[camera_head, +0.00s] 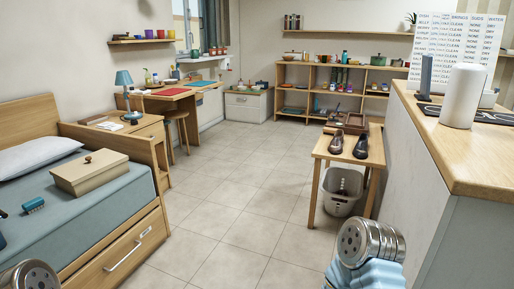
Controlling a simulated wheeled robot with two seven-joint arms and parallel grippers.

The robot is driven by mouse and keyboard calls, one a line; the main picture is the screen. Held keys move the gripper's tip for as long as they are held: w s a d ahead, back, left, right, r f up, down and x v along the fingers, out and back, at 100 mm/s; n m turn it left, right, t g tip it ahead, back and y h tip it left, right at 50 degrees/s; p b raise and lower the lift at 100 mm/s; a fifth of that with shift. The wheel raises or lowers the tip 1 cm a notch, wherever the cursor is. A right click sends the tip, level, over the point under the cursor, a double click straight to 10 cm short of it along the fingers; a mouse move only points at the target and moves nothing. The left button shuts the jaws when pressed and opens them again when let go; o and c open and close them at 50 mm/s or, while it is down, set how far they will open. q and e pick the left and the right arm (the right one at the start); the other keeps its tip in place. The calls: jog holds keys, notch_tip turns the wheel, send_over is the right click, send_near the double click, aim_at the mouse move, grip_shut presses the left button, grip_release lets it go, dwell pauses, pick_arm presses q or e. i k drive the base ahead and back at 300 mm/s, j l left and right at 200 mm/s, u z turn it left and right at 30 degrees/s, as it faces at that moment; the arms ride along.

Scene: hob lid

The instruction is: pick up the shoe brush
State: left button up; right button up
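A small blue brush (33,205) with dark bristles lies on the bed at the left; I cannot tell whether it is the shoe brush. A pair of dark shoes (348,144) stands on the wooden bench (324,152) right of the middle. Behind them on the bench is a brown tray or box (352,120) with small items too small to tell apart. Rounded metal parts of my arms show at the bottom left and bottom right; neither gripper's fingers are in view.
A beige lidded box (90,172) sits on the bed (95,225). A grey basket (342,190) stands under the bench. A tall wooden-topped counter (470,150) bounds the right. Blue-striped cloth (368,276) shows at my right arm. The tiled floor (240,200) between is clear.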

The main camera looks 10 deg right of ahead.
aim_at(327, 131)
jog(key=i+j+z, duration=0.25)
jog(key=z, duration=0.15)
jog(key=i+j+z, duration=0.65)
jog(key=j+z, duration=0.2)
jog(key=i+j+z, duration=0.15)
jog(key=j+z, duration=0.25)
